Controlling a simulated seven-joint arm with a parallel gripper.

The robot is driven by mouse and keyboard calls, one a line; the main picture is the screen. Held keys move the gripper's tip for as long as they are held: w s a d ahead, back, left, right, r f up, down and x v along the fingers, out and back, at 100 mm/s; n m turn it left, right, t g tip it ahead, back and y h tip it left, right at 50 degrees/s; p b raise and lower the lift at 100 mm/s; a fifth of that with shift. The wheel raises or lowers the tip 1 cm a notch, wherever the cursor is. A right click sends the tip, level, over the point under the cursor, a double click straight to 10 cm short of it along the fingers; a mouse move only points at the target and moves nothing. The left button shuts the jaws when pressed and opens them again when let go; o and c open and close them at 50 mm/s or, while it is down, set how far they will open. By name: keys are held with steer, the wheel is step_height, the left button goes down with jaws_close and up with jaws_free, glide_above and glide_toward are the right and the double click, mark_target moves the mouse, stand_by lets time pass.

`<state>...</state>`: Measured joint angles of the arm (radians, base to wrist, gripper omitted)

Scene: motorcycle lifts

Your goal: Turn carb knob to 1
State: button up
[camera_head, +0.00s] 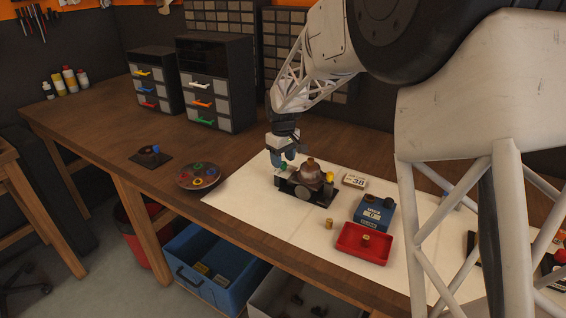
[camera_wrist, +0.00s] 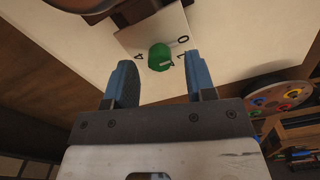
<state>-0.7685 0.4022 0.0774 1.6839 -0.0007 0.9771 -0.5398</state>
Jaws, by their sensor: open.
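The carburetor (camera_head: 311,174) is a brownish metal body on a dark stand on the white sheet. In the wrist view, a round green knob (camera_wrist: 160,57) sits on a pale plate (camera_wrist: 140,38) with printed numbers; I can read 0, 1 and 4. A pale mark shows by the knob's edge on the 1 side, but I cannot tell exactly where the knob points. My gripper (camera_wrist: 161,80) is open, its two blue fingers on either side of the knob's line and seemingly short of it. In the head view my gripper (camera_head: 285,160) is just left of the carburetor.
A plate of coloured rings (camera_head: 198,176) lies left on the wooden bench (camera_head: 120,130). Right of the carburetor are a card marked 38 (camera_head: 354,181), a blue box (camera_head: 372,214), a red tray (camera_head: 363,244) and a small brass piece (camera_head: 329,224). Drawer cabinets (camera_head: 215,80) stand behind.

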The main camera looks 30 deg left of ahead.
steer(key=shift+f, duration=0.8)
steer(key=c, duration=0.9)
steer(key=shift+m, duration=0.5)
steer(key=m, duration=0.3)
steer(key=shift+m, duration=2.4)
